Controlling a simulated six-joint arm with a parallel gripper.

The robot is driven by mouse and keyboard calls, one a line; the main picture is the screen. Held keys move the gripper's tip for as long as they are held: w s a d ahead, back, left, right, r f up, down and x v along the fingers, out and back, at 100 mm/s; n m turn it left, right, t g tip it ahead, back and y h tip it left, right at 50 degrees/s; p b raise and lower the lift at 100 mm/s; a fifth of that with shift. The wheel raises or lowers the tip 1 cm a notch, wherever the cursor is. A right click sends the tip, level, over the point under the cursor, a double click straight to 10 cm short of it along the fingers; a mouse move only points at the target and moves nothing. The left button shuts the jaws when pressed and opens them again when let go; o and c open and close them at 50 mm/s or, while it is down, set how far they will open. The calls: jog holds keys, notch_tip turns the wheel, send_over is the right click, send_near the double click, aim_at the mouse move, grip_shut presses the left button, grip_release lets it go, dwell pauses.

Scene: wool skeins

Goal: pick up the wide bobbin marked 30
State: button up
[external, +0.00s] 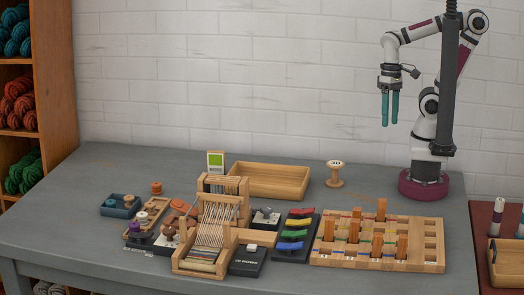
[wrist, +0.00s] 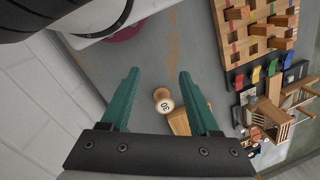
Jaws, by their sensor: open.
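The wide bobbin marked 30 (external: 335,172) stands upright on the grey table, between the empty wooden tray and my arm's base. It is pale wood with a wide top. In the wrist view the bobbin (wrist: 164,103) shows between my two fingers, farther off, with its number readable on top. My gripper (external: 390,123) has teal fingers, is open and empty, and hangs high above the table, up and to the right of the bobbin in the external view. It also shows in the wrist view (wrist: 160,75).
An empty wooden tray (external: 268,181) lies left of the bobbin. A wooden pegboard rack (external: 428,225) with upright orange pieces is in front right. Table around the bobbin is clear.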

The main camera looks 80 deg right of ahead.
jog(key=w+a+f+n+g+h, duration=0.1)
jog(key=w+a+f+n+h, duration=0.2)
jog(key=w+f+n+h, duration=0.5)
jog(key=w+a+f+n+h, duration=0.25)
jog(key=a+n+h, duration=0.2)
jog(key=n, duration=0.75)
jog(key=n+t+h, duration=0.2)
jog(key=n+t, duration=0.2)
jog(key=n, duration=0.2)
send_near(334, 174)
jog(key=shift+h, duration=0.25)
jog(key=x, duration=1)
jog(key=shift+w+d+f, duration=0.15)
jog(key=shift+d+f, duration=0.05)
jog(key=shift+f, duration=0.15)
jog(key=shift+d+f, duration=0.1)
jog(key=shift+d, duration=0.15)
grip_shut()
